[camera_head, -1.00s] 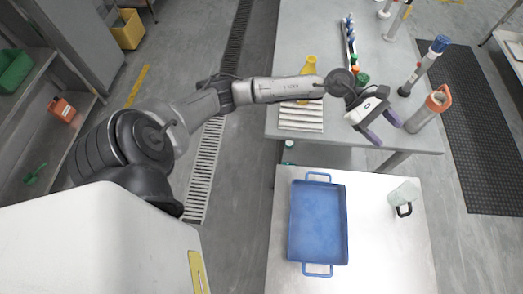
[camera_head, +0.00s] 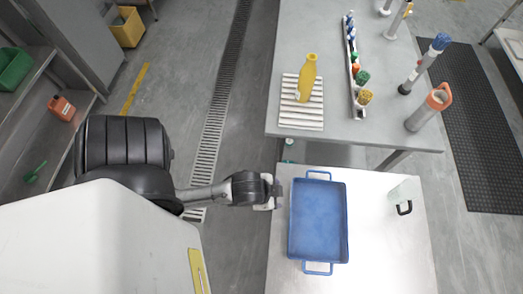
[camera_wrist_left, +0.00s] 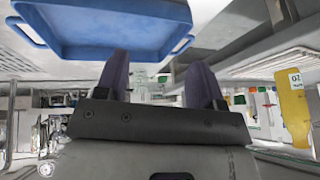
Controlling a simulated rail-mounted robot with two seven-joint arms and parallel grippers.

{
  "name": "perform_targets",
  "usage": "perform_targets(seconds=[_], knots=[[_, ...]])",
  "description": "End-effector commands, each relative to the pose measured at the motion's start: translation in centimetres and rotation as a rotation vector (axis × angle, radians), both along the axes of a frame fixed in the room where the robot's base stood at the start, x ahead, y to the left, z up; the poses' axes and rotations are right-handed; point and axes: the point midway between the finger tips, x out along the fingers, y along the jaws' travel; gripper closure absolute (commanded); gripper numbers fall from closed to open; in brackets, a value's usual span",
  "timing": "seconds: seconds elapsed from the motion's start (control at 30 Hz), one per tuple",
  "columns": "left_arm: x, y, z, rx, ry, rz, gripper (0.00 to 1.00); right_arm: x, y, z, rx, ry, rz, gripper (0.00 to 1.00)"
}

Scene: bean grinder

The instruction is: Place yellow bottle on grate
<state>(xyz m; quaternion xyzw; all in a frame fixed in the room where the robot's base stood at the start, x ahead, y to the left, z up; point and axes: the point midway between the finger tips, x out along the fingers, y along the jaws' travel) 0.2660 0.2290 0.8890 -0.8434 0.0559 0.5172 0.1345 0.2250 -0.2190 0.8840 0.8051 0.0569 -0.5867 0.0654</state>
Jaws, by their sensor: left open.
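The yellow bottle (camera_head: 308,76) stands upright on the white slatted grate (camera_head: 301,121) at the near left corner of the grey table. Nothing holds it. My left gripper (camera_head: 275,191) is well below it in the head view, by the left edge of the nearer table, beside the blue tray. In the left wrist view the two purple fingers (camera_wrist_left: 160,72) are apart with nothing between them. A yellow object with a "20" label (camera_wrist_left: 293,105) shows at the right there; I cannot tell if it is the bottle. My right gripper is not in view.
The blue tray (camera_head: 345,225) lies on the nearer table (camera_head: 395,260), with a clear jar (camera_head: 402,194) to its right. A rack of coloured-cap tubes (camera_head: 352,70) stands right of the grate. An orange-topped canister (camera_head: 428,108) stands near the grey table's right edge.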

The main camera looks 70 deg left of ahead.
Motion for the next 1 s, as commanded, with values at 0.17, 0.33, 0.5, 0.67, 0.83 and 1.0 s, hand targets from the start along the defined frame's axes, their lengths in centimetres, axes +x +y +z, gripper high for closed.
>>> perform_targets(seconds=[0.17,0.33,0.5,0.67,0.83,1.0], knots=[[-3.6,-1.0,-0.4,-0.093,0.140,0.075,0.35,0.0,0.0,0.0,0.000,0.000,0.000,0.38],[-4.3,-1.2,-0.5,-0.109,0.168,0.091,0.35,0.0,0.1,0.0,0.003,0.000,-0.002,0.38],[-4.2,-1.2,-0.5,-0.107,0.166,0.088,0.35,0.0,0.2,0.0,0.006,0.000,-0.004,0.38],[-4.1,-1.2,-0.4,-0.106,0.165,0.088,0.35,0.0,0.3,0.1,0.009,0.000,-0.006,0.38],[-2.6,-1.2,2.6,-0.107,0.126,0.085,0.35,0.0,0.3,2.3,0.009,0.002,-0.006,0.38],[1.5,-0.4,9.6,-0.097,0.023,0.092,0.35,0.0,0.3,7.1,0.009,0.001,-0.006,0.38]])
